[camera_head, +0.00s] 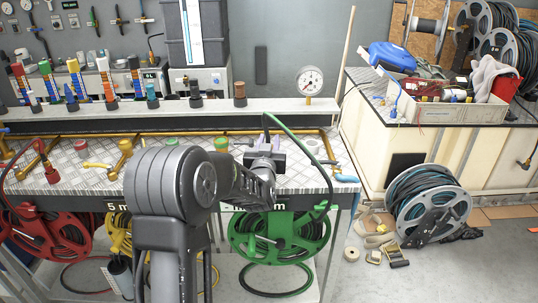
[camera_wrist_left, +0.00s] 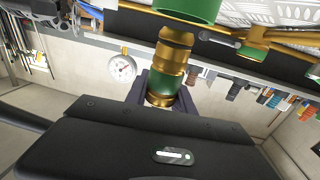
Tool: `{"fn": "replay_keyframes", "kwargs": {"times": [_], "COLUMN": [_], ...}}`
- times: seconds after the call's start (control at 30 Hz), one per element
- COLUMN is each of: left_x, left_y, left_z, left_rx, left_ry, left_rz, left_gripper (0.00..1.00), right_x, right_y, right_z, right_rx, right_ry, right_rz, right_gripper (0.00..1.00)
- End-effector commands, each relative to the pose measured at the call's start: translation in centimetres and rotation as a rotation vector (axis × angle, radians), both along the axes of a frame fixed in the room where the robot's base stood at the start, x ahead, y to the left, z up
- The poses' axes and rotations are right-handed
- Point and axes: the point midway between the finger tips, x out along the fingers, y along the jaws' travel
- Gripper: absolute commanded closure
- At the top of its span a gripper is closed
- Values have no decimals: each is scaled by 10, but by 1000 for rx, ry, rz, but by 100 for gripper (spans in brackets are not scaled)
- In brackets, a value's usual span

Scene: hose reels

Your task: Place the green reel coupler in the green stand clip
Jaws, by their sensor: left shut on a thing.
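My left gripper (camera_head: 266,160) is above the metal-topped bench, below the back shelf. In the left wrist view, its dark fingers (camera_wrist_left: 163,88) are shut on the green reel coupler (camera_wrist_left: 166,68), a brass fitting with a green band. A green cylindrical part (camera_wrist_left: 188,8) shows at the top edge, close to the coupler's end; I cannot tell whether they touch. In the head view the coupler is mostly hidden by my gripper. A green fitting (camera_head: 221,144) stands on the bench just left of the gripper; I cannot tell if it is the stand clip. My right gripper is out of view.
The green hose (camera_head: 318,163) arches from the gripper down to the green reel (camera_head: 280,236) under the bench. A red reel (camera_head: 50,232) hangs left. Brass pipes and the gauge shelf (camera_head: 200,110) lie behind. A gauge (camera_head: 309,81) stands on the shelf.

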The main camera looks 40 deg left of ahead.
Motion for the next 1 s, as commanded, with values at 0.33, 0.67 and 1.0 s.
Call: {"fn": "replay_keyframes", "kwargs": {"times": [0.33, 0.67, 1.0], "left_x": [0, 0, 0], "left_y": [0, 0, 0], "left_z": [-4, -38, -41], "left_rx": [1, 1, 1], "left_ry": [0, -2, -3], "left_rz": [0, -1, -1], "left_gripper": [100, 100, 100], "right_x": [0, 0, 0], "right_y": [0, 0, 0], "right_z": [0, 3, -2], "right_rx": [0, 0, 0], "right_ry": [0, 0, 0], "right_rz": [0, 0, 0], "right_gripper": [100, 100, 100]}}
